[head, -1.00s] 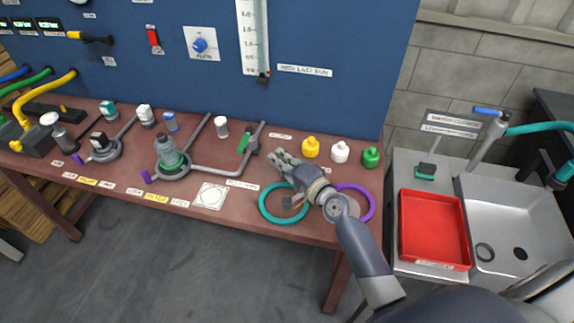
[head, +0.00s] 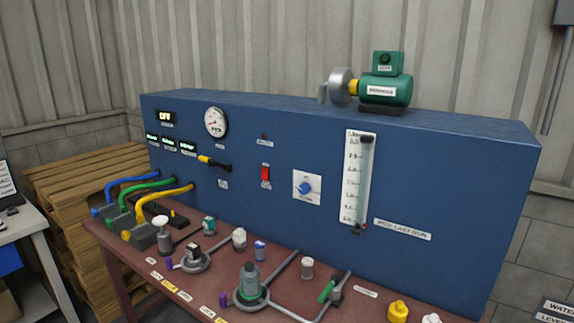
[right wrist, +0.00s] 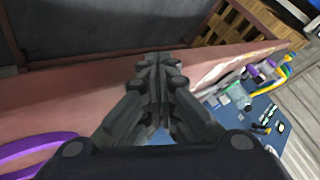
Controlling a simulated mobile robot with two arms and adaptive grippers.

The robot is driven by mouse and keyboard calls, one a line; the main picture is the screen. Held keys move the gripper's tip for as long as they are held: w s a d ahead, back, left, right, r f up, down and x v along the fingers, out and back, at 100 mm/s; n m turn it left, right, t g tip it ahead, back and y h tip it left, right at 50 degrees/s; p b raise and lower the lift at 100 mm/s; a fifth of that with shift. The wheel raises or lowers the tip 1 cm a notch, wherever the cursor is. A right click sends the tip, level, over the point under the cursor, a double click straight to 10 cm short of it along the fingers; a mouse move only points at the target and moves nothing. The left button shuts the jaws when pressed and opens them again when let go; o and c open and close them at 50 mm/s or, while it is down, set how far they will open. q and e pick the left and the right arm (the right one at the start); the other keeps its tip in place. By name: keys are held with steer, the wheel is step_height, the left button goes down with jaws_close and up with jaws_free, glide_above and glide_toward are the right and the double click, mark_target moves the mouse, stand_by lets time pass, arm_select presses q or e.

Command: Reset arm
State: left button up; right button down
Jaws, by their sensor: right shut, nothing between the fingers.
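My right gripper (right wrist: 158,75) shows in the right wrist view with its dark fingers shut together and nothing between them. It is over the brownish-red bench (right wrist: 60,105), with the purple ring (right wrist: 40,148) at the lower left of that view. Neither gripper is in the head view now. My left gripper is in no current view.
The blue panel (head: 460,190) stands along the back of the bench (head: 120,265), carrying a gauge (head: 215,122), a red switch (head: 265,174) and a blue knob (head: 305,188). A green pump (head: 385,88) sits on top. Wooden pallets (head: 75,190) stand at the left.

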steer(key=s+d+f+n+g+h, duration=0.1)
steer(key=s+d+n+g+h, duration=0.15)
steer(key=s, duration=0.45)
steer(key=s+d+n+g+h, duration=0.2)
steer(key=s+d, duration=0.1)
steer(key=s, duration=0.5)
step_height(320, 180, down, 28)
steer(key=s+g, duration=0.2)
steer(key=s, duration=0.1)
steer(key=s+d+f, duration=0.3)
steer(key=s+f, duration=1.1)
steer(key=s, duration=0.1)
steer(key=shift+s+d+f+g, duration=0.2)
steer(key=shift+s+f+g, duration=0.05)
steer(key=shift+s+g, duration=0.1)
